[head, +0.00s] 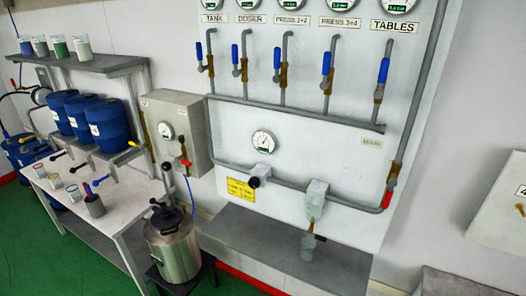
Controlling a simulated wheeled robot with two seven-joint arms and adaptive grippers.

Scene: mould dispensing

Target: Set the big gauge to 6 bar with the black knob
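A round white gauge (264,141) with a green marking is on the white wall panel, above the lower grey pipe. It looks like the big gauge, but its needle and numbers are too small to read. A black knob (254,182) sticks out from the lower pipe, below and slightly left of that gauge. Nothing touches the knob. Neither of my grippers shows in the head view.
Several blue-handled valves (326,62) hang under labelled gauges at the top. A red-handled valve (387,199) is at the lower right. A grey ledge (290,258) juts below the panel. A steel pot (173,248) stands left, beside a table (112,212) with cups.

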